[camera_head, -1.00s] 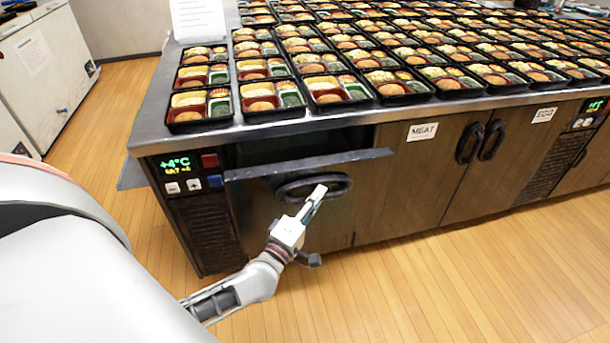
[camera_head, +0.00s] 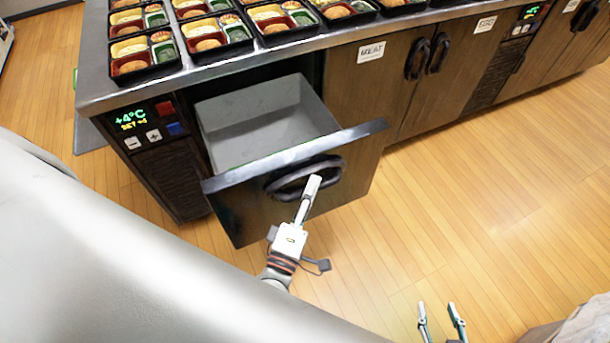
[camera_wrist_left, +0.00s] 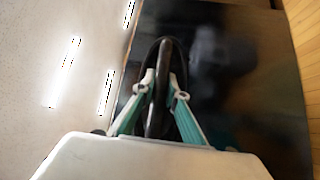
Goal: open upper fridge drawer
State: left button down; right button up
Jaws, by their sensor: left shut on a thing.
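The upper fridge drawer (camera_head: 350,185) is pulled well out of the counter, and its empty grey inside shows. Its dark loop handle (camera_head: 283,187) is on the front, below a metal top edge. My left gripper (camera_head: 313,182) is at the handle. In the left wrist view the fingers (camera_wrist_left: 163,82) close on both sides of the dark handle bar (camera_wrist_left: 158,110). My right gripper (camera_head: 440,312) is at the bottom edge in the head view, with its two fingers apart and nothing between them.
Bento trays (camera_head: 205,36) stand on the steel counter top (camera_head: 180,84) above the drawer. A control panel (camera_head: 150,125) is left of the drawer. Cabinet doors with a MEAT label (camera_head: 371,52) are to the right. The wooden floor (camera_head: 480,215) in front is clear.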

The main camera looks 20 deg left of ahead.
pick_arm(q)
jog(key=shift+s+d, duration=0.2)
jog(key=c, duration=2.3)
grip_release()
jog(key=s, duration=0.4)
jog(key=s+f, duration=0.1)
jog(key=s, duration=0.7)
jog(key=shift+d+f, duration=0.3)
jog(key=shift+d, duration=0.1)
jog(key=shift+w+d, duration=0.1)
jog(key=shift+w, duration=0.05)
